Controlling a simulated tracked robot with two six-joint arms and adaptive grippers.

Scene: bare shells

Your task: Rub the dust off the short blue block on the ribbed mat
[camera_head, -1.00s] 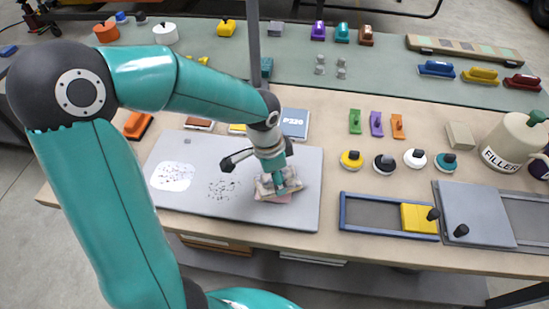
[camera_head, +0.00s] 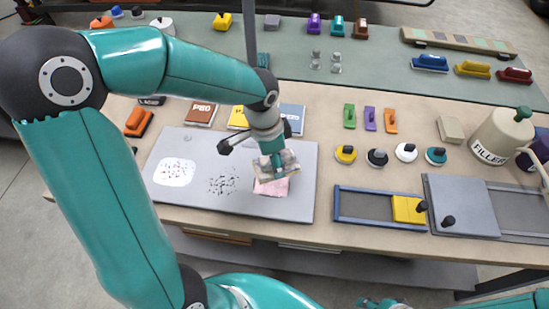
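A low blue block (camera_head: 430,63) lies at the back right on a grey-green mat (camera_head: 385,80); I cannot make out ribs or dust at this size. A smaller blue piece (camera_head: 118,12) is at the far back left. My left gripper (camera_head: 274,160) points down over the grey panel (camera_head: 210,200) at the front. It is shut on a pale, flat pad (camera_head: 284,164), just above or touching a pink patch (camera_head: 270,187). The blue block is far from it. A teal part of my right arm shows at the bottom right edge; its fingers are not clear.
A white patch (camera_head: 174,172) and dark specks (camera_head: 222,182) mark the panel. Sandpaper sheets (camera_head: 199,113) lie behind it. Round knobbed pads (camera_head: 376,157), a blue frame (camera_head: 375,205) and a filler can (camera_head: 500,135) stand to the right.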

